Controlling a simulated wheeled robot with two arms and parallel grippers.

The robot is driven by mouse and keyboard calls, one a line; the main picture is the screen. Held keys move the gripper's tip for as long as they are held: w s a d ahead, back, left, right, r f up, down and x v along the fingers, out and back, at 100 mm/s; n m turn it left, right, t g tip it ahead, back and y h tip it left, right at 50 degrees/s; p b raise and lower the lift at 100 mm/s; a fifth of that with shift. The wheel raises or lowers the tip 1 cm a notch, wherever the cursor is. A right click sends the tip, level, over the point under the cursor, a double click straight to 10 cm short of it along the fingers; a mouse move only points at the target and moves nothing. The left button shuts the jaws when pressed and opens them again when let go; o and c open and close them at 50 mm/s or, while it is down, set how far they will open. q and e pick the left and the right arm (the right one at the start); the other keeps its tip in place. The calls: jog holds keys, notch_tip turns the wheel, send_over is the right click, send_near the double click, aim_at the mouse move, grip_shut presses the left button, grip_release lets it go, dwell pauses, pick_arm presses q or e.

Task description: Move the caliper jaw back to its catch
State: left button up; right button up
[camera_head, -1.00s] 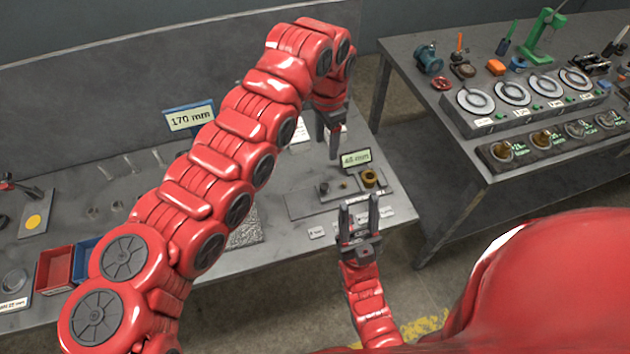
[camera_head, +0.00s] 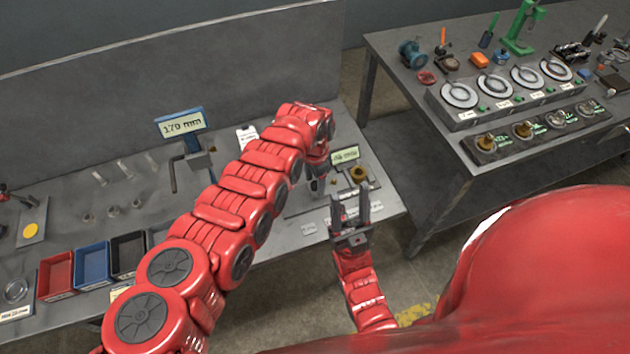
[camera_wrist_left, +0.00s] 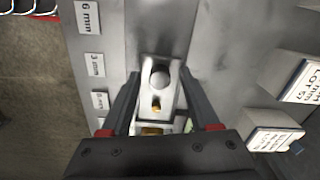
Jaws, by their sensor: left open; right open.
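The fixture plate (camera_head: 300,206) with a small readout (camera_head: 345,154) lies at the right end of the left table. A brass ring-shaped part (camera_head: 359,174) stands on it. My left gripper (camera_head: 317,187) is low over the plate's left part, partly hidden by its own arm. In the left wrist view its open fingers (camera_wrist_left: 163,98) flank a pale metal block with a round grey knob (camera_wrist_left: 159,75) and a small brass piece (camera_wrist_left: 156,104). I cannot tell which part is the caliper jaw, and its catch is not clear. My right gripper (camera_head: 350,205) is open and empty in front of the plate.
A 170 mm display (camera_head: 182,125) stands on the left table. Red (camera_head: 57,274), blue (camera_head: 92,264) and black (camera_head: 128,252) bins line its front. Labelled size tags (camera_wrist_left: 88,17) lie near the left gripper. Another table (camera_head: 430,170) with dials stands right.

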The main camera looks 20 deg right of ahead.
pick_arm(q)
jog(key=shift+f, duration=0.15)
grip_shut()
dwell(1.4)
